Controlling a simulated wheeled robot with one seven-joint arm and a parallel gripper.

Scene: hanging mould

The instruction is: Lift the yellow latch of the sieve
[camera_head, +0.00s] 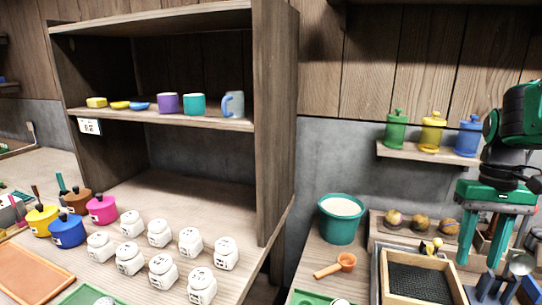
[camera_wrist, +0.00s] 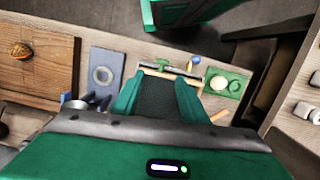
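The sieve (camera_head: 418,282) is a dark mesh in a light wooden frame, low at the right of the head view. In the wrist view, the dark mesh of the sieve (camera_wrist: 160,98) shows between the open fingers (camera_wrist: 158,84). I cannot clearly tell the latch in that view.
A teal bucket (camera_head: 342,218) with pale contents stands left of the sieve, with an orange scoop (camera_head: 337,266) near it. Several round items sit on a wooden board (camera_head: 378,222) behind. A shelf with green, yellow and blue jars (camera_head: 433,132) hangs above. Blue items (camera_head: 488,288) stand right.

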